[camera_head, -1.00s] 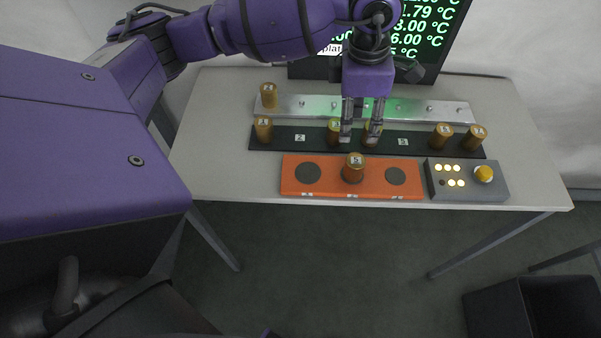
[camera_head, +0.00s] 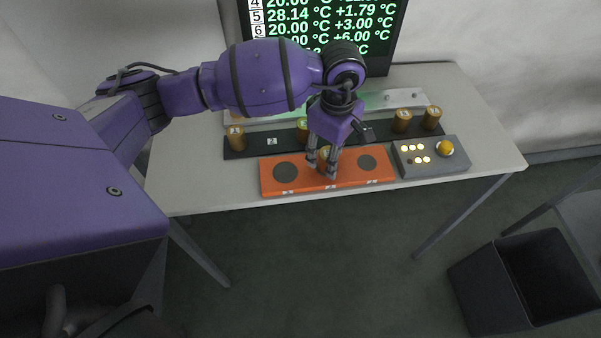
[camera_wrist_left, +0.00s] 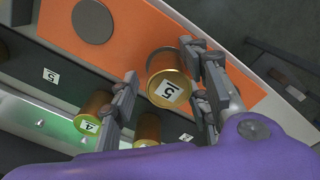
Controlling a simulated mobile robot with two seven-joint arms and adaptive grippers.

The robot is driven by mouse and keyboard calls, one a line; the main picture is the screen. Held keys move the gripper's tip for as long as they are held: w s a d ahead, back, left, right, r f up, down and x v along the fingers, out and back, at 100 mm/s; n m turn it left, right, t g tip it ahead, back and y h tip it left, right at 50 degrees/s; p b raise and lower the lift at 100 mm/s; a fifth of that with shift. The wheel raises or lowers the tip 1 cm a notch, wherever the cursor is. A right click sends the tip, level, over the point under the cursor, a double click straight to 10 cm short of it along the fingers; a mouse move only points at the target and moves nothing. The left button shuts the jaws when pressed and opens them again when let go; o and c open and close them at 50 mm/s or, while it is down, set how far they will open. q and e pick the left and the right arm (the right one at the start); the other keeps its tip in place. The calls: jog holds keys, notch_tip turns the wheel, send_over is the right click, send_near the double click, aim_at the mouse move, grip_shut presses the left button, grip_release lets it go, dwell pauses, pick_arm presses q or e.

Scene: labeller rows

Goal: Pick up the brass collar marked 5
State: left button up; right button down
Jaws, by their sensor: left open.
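The brass collar marked 5 (camera_wrist_left: 168,88) stands on the middle spot of the orange block (camera_head: 274,188), its label facing up in the left wrist view. In the head view the collar (camera_head: 322,153) is partly hidden by my left gripper (camera_head: 321,170). My left gripper is open, with its fingers (camera_wrist_left: 165,88) on either side of the collar in the left wrist view. I cannot tell whether either finger touches it. My right gripper is not in view.
Behind stands a black rack (camera_head: 340,136) with other brass collars, including one marked 4 (camera_wrist_left: 92,115). A grey button box (camera_head: 430,157) is right of the orange block. A screen (camera_head: 385,40) stands at the back. The table's front strip is clear.

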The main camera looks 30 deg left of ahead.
pick_arm(q)
jog(key=shift+f, duration=0.25)
jog(key=shift+c, duration=0.5)
grip_shut()
jog(key=shift+r, duration=0.1)
